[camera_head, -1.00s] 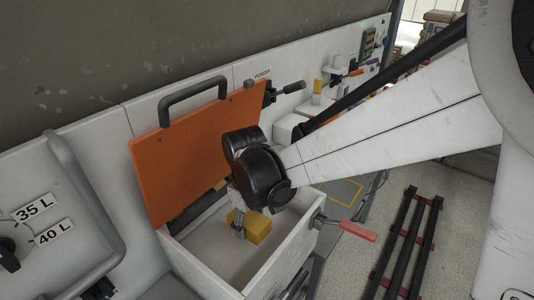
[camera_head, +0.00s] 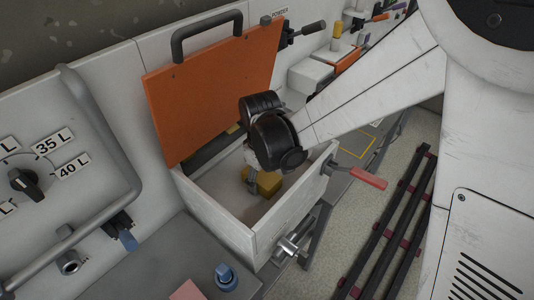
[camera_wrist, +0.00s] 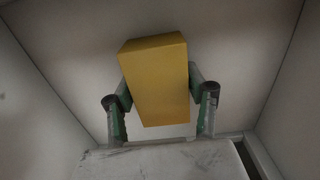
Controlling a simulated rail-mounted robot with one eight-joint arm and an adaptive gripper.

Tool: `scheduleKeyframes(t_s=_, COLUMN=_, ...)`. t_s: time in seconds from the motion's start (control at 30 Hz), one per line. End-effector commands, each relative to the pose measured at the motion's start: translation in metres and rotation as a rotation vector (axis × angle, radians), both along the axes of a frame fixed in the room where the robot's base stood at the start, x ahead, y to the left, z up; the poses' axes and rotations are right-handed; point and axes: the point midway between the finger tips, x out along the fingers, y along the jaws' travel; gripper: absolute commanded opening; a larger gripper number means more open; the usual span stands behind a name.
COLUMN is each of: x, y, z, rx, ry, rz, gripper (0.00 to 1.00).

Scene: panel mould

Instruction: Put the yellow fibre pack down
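The yellow fibre pack (camera_wrist: 157,80) is a plain yellow block between the two fingers of my gripper (camera_wrist: 157,88) in the wrist view. The fingers touch or nearly touch its sides. In the head view the pack (camera_head: 266,183) is inside the white open-topped box (camera_head: 222,207), below my black wrist joint. My gripper (camera_head: 252,182) is mostly hidden there by the wrist. I cannot tell whether the pack rests on the box floor or hangs just above it.
The orange lid (camera_head: 215,88) of the box stands open, leaning back, with a dark handle on top. A red-handled lever (camera_head: 360,177) sticks out at the box's right side. A metal valve (camera_head: 292,247) is at its front. Black rails (camera_head: 395,225) lie on the floor to the right.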

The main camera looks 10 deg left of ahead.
Motion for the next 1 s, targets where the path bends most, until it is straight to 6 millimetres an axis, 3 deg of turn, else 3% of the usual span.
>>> scheduleKeyframes(t_s=0.13, x=0.0, y=0.0, z=0.001, rx=0.0, ry=0.0, rz=0.0, gripper=0.66)
scheduleKeyframes(t_s=0.53, x=0.0, y=0.0, z=0.008, rx=0.0, ry=0.0, rz=0.0, gripper=0.66)
scheduleKeyframes(t_s=1.0, x=0.0, y=0.0, z=0.09, rx=0.0, ry=0.0, rz=0.0, gripper=0.66)
